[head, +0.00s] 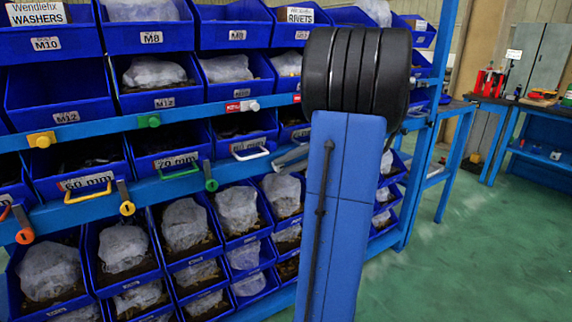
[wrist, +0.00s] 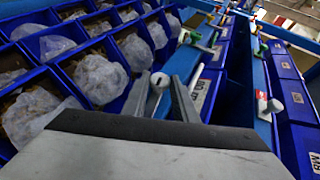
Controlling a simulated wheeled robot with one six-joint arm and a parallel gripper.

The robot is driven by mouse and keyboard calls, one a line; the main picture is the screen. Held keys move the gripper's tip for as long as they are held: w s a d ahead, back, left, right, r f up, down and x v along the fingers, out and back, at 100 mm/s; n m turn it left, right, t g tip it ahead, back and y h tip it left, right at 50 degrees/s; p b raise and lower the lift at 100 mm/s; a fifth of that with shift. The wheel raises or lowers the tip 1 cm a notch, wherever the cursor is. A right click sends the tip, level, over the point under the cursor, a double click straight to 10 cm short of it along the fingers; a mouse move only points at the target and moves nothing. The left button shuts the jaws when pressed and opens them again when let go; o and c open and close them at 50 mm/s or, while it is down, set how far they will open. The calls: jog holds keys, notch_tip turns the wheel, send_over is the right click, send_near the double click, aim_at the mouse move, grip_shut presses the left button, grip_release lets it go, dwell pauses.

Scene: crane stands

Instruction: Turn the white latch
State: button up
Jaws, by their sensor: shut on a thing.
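The white latch (wrist: 158,80) shows in the wrist view as a rounded white end on a short grey body, on the blue rail. My gripper (wrist: 162,92) is shut on it, with one grey finger on either side. The lower part of the latch is hidden between the fingers and by the gripper body. In the head view my gripper (head: 289,158) shows only as grey fingers at the rail, left of my arm. The white latch cannot be made out there.
Orange (head: 25,236), yellow (head: 127,208) and green (head: 211,184) latches hang along the same rail. A white handle (head: 250,153) and a white knob (head: 251,105) are close by. Blue bins (head: 152,85) fill the rack. Green floor (head: 470,250) is open at right.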

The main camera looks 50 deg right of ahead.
jog(key=shift+f+t+y, duration=0.2)
jog(key=shift+t+y, duration=0.1)
jog(key=shift+y, duration=0.5)
jog(key=o, duration=1)
jog(key=shift+o, duration=0.2)
jog(key=shift+d, duration=0.1)
